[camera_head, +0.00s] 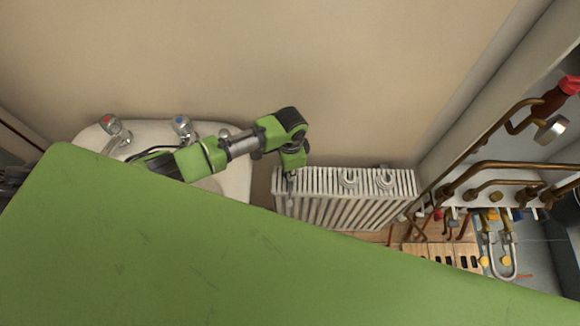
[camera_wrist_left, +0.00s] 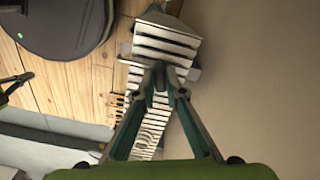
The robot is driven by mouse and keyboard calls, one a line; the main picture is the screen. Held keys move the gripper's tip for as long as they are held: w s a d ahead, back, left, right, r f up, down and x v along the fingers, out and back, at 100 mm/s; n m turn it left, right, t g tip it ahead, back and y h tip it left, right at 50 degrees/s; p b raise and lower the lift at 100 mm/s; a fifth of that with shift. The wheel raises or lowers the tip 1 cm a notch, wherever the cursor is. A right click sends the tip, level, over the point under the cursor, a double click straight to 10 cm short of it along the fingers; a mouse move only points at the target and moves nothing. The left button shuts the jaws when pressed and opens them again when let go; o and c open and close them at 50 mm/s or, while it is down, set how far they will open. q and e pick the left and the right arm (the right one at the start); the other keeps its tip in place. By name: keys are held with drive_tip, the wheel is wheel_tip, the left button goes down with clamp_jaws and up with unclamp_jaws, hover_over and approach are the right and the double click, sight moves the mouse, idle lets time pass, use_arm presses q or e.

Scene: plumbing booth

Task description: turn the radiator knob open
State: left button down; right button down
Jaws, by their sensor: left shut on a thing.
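The white ribbed radiator (camera_head: 345,205) stands against the beige wall, right of the sink, in the head view. My left gripper (camera_head: 290,182) is at the radiator's left end, pointing down. In the left wrist view my left gripper (camera_wrist_left: 160,76) has its two fingers converging at the end of the radiator (camera_wrist_left: 165,45). It is shut on the radiator knob, which is mostly hidden between and behind the fingertips. How far the knob is turned cannot be told. My right gripper is not in view.
A white sink (camera_head: 237,180) with two taps stands left of the radiator. Copper pipes (camera_head: 510,165) and valves fill the right wall. A wooden pallet (camera_head: 455,256) lies on the floor at the right. The wall above the radiator is bare.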

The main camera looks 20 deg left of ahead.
use_arm(q)
drive_tip(key=n+p, duration=0.2)
drive_tip(key=n, duration=0.1)
drive_tip(key=shift+d+r, duration=0.1)
drive_tip(key=shift+r, duration=0.15)
drive_tip(key=n+p, duration=0.2)
drive_tip(key=n, duration=0.1)
drive_tip(key=shift+n+p, duration=0.3)
drive_tip(key=n+p, duration=0.1)
drive_tip(key=n, duration=0.2)
drive_tip(key=shift+p, duration=0.4)
drive_tip(key=shift+w+f+n+p, duration=0.15)
drive_tip(key=shift+n+p, duration=0.4)
drive_tip(key=shift+n, duration=1.05)
drive_tip(key=c, duration=2.1)
unclamp_jaws()
